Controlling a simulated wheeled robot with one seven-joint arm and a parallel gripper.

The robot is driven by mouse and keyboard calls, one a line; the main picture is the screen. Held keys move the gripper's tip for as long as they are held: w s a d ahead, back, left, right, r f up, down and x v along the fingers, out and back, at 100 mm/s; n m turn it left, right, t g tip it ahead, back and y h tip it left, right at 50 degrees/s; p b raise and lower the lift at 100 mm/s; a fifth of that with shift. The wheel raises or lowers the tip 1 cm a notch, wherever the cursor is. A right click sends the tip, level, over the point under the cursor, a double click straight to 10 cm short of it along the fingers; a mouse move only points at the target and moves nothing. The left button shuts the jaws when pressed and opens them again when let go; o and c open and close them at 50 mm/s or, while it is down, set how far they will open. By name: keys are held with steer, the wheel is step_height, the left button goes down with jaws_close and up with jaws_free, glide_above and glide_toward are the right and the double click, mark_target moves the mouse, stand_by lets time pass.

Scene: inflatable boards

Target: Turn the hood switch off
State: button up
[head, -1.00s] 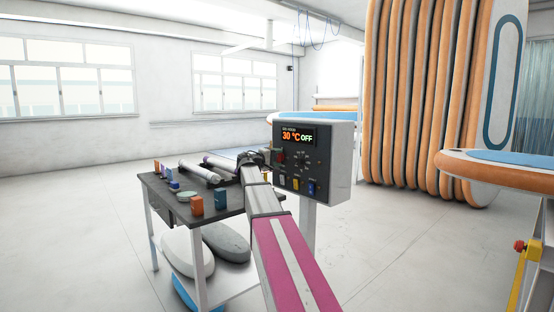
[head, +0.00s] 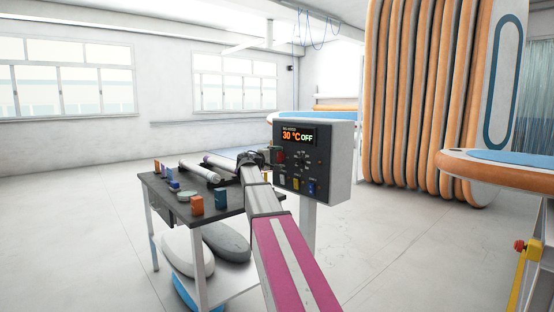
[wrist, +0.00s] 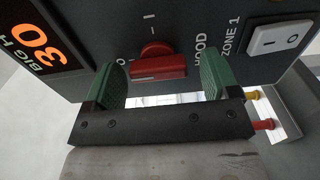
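The control box (head: 341,165) stands on a post, and its display (head: 297,136) reads 30 °C OFF. On its face is a red rotary switch (wrist: 158,66) with the label HOOD beside it; it also shows in the head view (head: 281,156). Marks O and I are printed around it. Its red grip bar lies across the wrist picture; which mark it points to is hard to tell. My gripper (wrist: 160,78) is open, with one green finger on each side of the red switch. A gap shows on both sides, and nothing is held.
A white rocker switch (wrist: 283,38) labelled ZONE 1 sits close to the right finger in the wrist view. Yellow and blue switches (head: 312,188) are low on the box. A dark-topped table (head: 235,203) with rollers and small boxes stands to the left.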

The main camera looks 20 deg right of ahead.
steer(key=v, duration=1)
steer(key=shift+a, duration=0.35)
steer(key=shift+s, duration=0.15)
steer(key=s+a+f+g+y, duration=0.1)
steer(key=s+f+y, duration=0.35)
steer(key=f, duration=0.95)
steer(key=s+a+f+g+y, duration=0.1)
steer(key=s+a+f+y, duration=0.35)
steer(key=f, duration=1.05)
steer(key=s+a+f+m+g+y, duration=0.2)
steer(key=s+a+f+y, duration=0.2)
steer(key=s+f, duration=0.6)
steer(key=s+a+f+m+g+y, duration=0.2)
steer(key=s+a+f+y, duration=0.2)
steer(key=s+f, duration=0.7)
steer(key=shift+s, duration=0.4)
